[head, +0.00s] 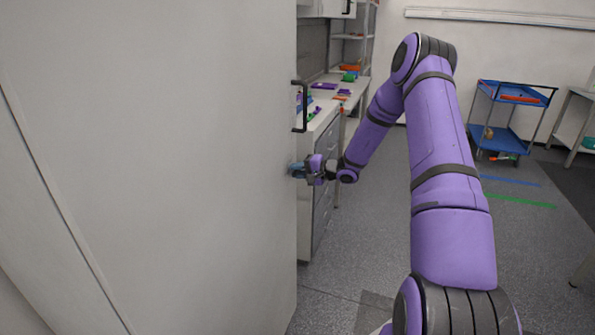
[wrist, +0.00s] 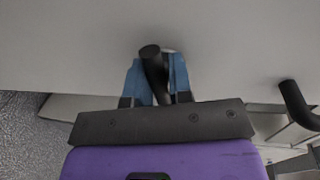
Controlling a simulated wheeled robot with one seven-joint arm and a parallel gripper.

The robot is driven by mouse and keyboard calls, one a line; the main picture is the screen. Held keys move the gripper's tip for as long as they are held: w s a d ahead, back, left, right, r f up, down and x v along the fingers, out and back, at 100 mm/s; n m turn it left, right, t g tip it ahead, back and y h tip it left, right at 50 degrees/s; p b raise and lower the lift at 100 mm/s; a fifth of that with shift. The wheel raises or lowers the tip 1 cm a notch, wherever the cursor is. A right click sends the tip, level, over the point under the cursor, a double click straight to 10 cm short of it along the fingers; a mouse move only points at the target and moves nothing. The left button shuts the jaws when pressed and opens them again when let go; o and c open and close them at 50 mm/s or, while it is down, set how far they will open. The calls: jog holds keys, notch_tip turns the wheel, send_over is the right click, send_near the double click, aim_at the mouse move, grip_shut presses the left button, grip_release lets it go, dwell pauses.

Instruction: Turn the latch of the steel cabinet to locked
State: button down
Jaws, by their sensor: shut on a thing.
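The steel cabinet (head: 190,150) fills the left of the head view as a large pale grey panel. It spans the top of the wrist view (wrist: 60,45). The latch (wrist: 152,65) is a black rounded lever on the cabinet face, with a light round base partly showing behind it. My gripper (wrist: 157,80) has blue fingers on both sides of the lever and is shut on it. In the head view my gripper (head: 298,170) is at the cabinet's edge, and the latch is hidden there.
A black bar handle (head: 301,106) stands out at the cabinet's right edge, above my gripper; a black handle also shows at right in the wrist view (wrist: 297,105). Behind is a drawer counter (head: 325,130) with small items. A blue cart (head: 510,95) stands far right. The middle floor is open.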

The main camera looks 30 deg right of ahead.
jog(key=shift+s+a+f, duration=0.15)
jog(key=shift+f, duration=0.2)
jog(key=c, duration=1.1)
grip_release()
jog(key=shift+r, duration=0.1)
jog(key=v, duration=1)
jog(key=shift+s+d, duration=0.25)
jog(key=shift+r, duration=0.1)
